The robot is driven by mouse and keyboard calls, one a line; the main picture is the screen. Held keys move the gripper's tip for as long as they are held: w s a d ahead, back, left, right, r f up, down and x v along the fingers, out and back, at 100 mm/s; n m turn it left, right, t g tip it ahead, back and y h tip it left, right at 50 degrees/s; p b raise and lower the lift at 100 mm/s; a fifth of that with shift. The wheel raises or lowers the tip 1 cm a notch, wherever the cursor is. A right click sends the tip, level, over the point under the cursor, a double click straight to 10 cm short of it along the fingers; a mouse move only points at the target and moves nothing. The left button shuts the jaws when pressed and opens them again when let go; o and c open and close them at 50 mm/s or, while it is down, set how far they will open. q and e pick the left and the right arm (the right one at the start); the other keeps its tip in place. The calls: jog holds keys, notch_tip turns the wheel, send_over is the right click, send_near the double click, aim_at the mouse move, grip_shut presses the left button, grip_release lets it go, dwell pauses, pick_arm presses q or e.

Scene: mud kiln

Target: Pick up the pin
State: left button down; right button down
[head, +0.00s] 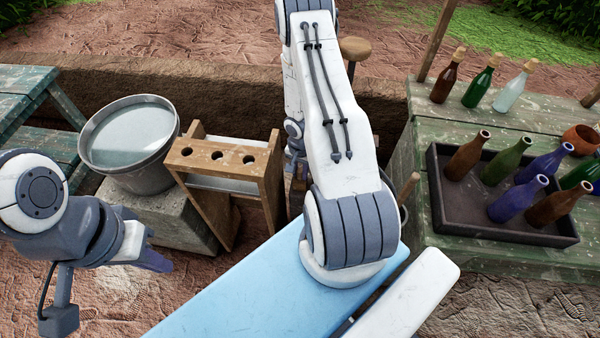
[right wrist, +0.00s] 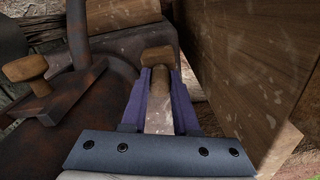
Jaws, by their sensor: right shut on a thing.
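In the right wrist view, my right gripper (right wrist: 159,78) is shut on a wooden pin (right wrist: 158,118). The pin's pale shaft lies between the purple fingers and its wider brown head shows just past the fingertips.
A wooden rack with holes (head: 222,153) stands beside a water-filled metal tub (head: 128,140). A dark tray (head: 465,225) of bottles sits on the green table (head: 415,145) at right. In the right wrist view, a wooden panel (right wrist: 240,60) stands close on the right and rusty metal (right wrist: 90,90) on the left.

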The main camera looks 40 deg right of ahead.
notch_tip(320, 180, up, 16)
jog(key=p, duration=1.5)
jog(key=shift+f, duration=0.15)
